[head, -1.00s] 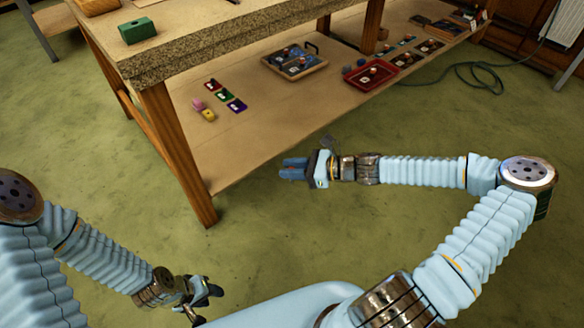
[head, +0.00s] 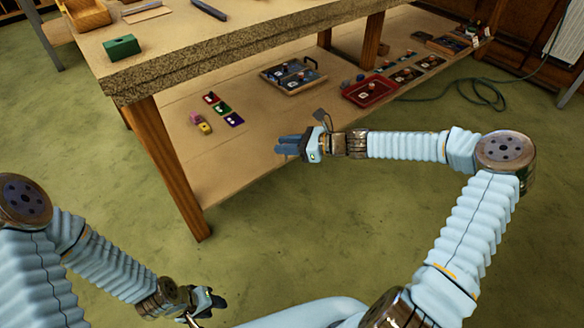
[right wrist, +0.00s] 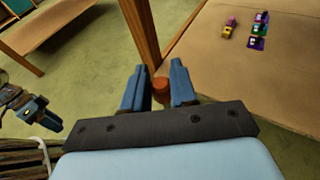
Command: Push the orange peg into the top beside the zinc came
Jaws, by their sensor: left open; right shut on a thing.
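The orange peg (right wrist: 160,88) shows in the right wrist view as a round orange-brown end between the two blue fingers of my right gripper (right wrist: 160,86), which is shut on it. In the head view my right gripper (head: 289,147) is out over the floor before the bench's lower shelf; the peg cannot be made out there. My left gripper (head: 212,303) is open and empty, low over the floor at the bottom; it also shows in the right wrist view (right wrist: 40,112). I cannot pick out the zinc came for certain; a dark bar (head: 209,9) lies on the benchtop.
The benchtop (head: 170,38) holds a green block (head: 122,46) near its corner and a wooden holder (head: 86,14). The lower shelf (head: 245,150) carries small coloured blocks, a grey-and-wood tray (head: 292,74) and a red tray (head: 370,91). A bench leg (head: 168,165) stands left of my right gripper.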

